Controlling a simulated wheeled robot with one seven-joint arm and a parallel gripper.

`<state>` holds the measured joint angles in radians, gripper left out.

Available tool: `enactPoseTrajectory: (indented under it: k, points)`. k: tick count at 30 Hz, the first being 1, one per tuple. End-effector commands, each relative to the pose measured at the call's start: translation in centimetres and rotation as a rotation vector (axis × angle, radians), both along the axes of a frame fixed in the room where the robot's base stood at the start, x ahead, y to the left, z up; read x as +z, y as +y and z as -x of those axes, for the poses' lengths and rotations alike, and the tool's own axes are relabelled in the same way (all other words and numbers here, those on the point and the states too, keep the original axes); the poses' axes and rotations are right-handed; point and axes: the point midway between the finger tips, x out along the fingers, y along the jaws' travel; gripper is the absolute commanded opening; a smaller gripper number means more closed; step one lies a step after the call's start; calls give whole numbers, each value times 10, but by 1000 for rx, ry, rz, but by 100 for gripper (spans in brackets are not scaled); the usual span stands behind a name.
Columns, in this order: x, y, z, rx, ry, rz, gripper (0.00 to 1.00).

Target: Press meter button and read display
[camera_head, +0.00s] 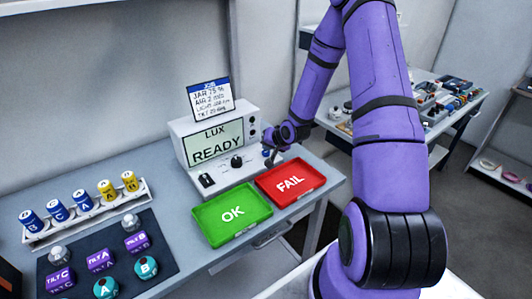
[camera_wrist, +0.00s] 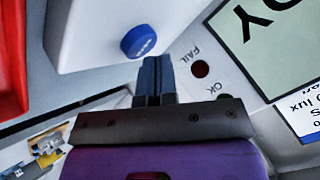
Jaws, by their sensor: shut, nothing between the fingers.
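The white meter (camera_head: 188,155) stands at the back of the bench. Its green display (camera_head: 214,143) reads "LUX READY"; part of the display (camera_wrist: 272,30) shows turned over in the wrist view. A round blue button (camera_wrist: 139,40) sits on the meter's white panel in the wrist view. My gripper (camera_head: 268,158) is at the meter's right end; in the wrist view my gripper (camera_wrist: 156,60) is shut and empty, its tips close beside the button. I cannot tell whether they touch it. Beside it, the FAIL lamp (camera_wrist: 200,68) and OK lamp (camera_wrist: 224,97) look dark.
A green OK tray (camera_head: 212,231) and a red FAIL tray (camera_head: 269,189) lie in front of the meter. A job card (camera_head: 211,99) stands behind it. A rack (camera_head: 38,238) of coloured cylinders and a dark mat (camera_head: 165,262) with labelled blocks are at left.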

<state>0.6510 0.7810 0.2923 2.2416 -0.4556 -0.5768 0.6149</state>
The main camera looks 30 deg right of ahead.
Motion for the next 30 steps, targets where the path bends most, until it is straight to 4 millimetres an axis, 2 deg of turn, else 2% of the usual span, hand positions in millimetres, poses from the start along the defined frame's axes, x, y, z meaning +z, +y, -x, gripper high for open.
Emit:
enactPoseTrajectory:
  k: [30]
  points:
    - [-8, 0, 0, 0, 0, 0, 0]
